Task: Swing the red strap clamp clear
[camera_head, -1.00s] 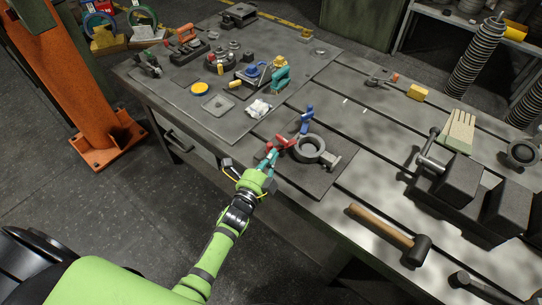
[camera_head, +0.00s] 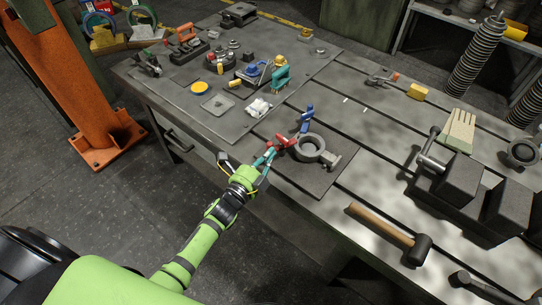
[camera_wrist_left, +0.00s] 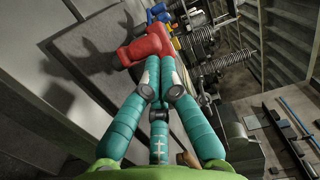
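The red strap clamp (camera_head: 285,140) is at the left side of a grey ring-shaped casting (camera_head: 322,152) on a dark plate (camera_head: 310,182). A blue clamp (camera_head: 306,116) stands behind the ring. My left gripper (camera_head: 267,157) reaches over the table's front edge, its teal fingers drawn together at the red clamp. In the left wrist view the fingertips (camera_wrist_left: 159,80) meet at the red clamp (camera_wrist_left: 143,47) and seem closed on its near part; the exact contact is partly hidden. My right gripper is not in view.
A wooden mallet (camera_head: 385,231) and dark blocks (camera_head: 455,185) lie to the right. A yellow block (camera_head: 417,92) is farther back. Small parts, a white crumpled cloth (camera_head: 258,108) and a teal clamp (camera_head: 281,77) are on the left plate. Free room lies in front of the table edge.

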